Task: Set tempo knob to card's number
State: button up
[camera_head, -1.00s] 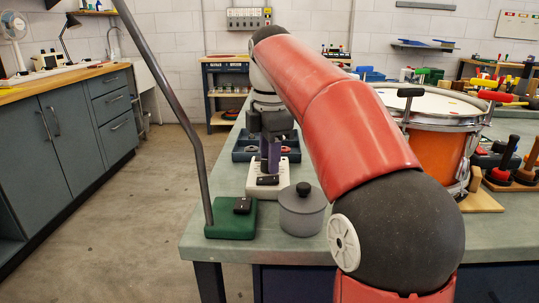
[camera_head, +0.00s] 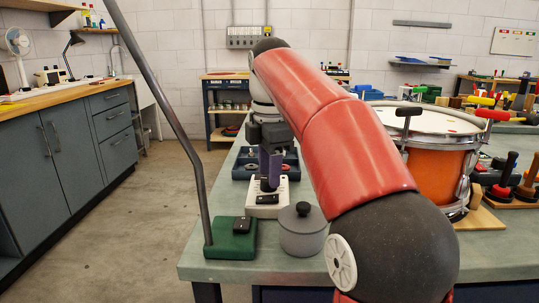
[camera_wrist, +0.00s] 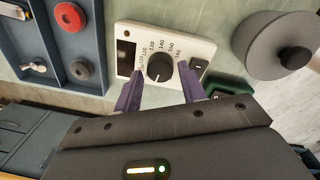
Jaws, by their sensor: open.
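The tempo box is white (camera_wrist: 186,42), with a round black knob (camera_wrist: 160,67) and a printed scale that reads about 110 to 160. A dark window and a black switch sit on its face. A pale mark shows on the knob, but I cannot tell exactly which number it points to. My gripper (camera_wrist: 160,75) is open, its purple fingers on either side of the knob in the wrist view; contact cannot be told. In the head view, my gripper (camera_head: 270,180) is over the white box (camera_head: 262,210). I cannot make out a number card.
A lidded grey pot (camera_head: 303,232) and a green lamp-like base (camera_head: 231,240) with a tall bent rod stand close by. A blue tray (camera_wrist: 75,45) with rings and small parts lies beside the box. An orange drum (camera_head: 438,165) and mallets are to the right.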

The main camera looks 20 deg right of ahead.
jog(key=shift+s+r, duration=0.2)
jog(key=shift+r, duration=2.85)
